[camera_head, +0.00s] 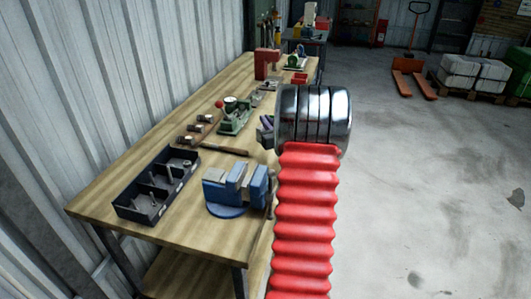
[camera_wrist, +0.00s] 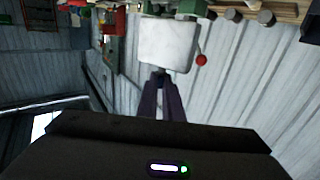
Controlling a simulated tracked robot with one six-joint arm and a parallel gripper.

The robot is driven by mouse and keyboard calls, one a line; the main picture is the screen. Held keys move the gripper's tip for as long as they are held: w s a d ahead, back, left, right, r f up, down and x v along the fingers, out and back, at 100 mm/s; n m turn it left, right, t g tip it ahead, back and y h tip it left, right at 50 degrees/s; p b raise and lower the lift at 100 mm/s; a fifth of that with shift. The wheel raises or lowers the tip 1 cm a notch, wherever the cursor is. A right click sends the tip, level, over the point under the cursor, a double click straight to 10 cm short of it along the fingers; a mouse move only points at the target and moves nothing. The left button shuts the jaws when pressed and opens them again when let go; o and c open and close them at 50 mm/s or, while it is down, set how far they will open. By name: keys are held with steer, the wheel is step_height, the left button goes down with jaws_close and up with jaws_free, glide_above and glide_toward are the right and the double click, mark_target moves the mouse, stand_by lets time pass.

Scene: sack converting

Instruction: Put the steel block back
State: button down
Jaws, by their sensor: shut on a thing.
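The steel block (camera_wrist: 168,44) is a pale grey, square-faced piece in the wrist view. My gripper (camera_wrist: 163,82) has its two dark purple fingers closed on the near side of the block. In the head view my gripper (camera_head: 266,129) shows only in part, beside my arm at the right edge of the bench. The block cannot be made out in the head view; my arm hides that area. In the wrist view the block covers part of the bench behind it, so I cannot tell its height above the top.
The wooden workbench (camera_head: 105,193) carries a black divided tray (camera_head: 143,207), a blue vise (camera_head: 240,192), several hammers (camera_head: 190,140), a green tool with a red knob (camera_head: 236,118) and a red machine (camera_head: 266,62). A corrugated wall runs along the left.

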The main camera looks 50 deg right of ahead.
steer(key=shift+f, duration=2.75)
steer(key=shift+f, duration=1.85)
steer(key=shift+f, duration=0.1)
steer(key=c, duration=1.9)
jaws_free()
steer(key=shift+f, duration=0.1)
steer(key=v, duration=1.2)
steer(key=shift+s, duration=0.15)
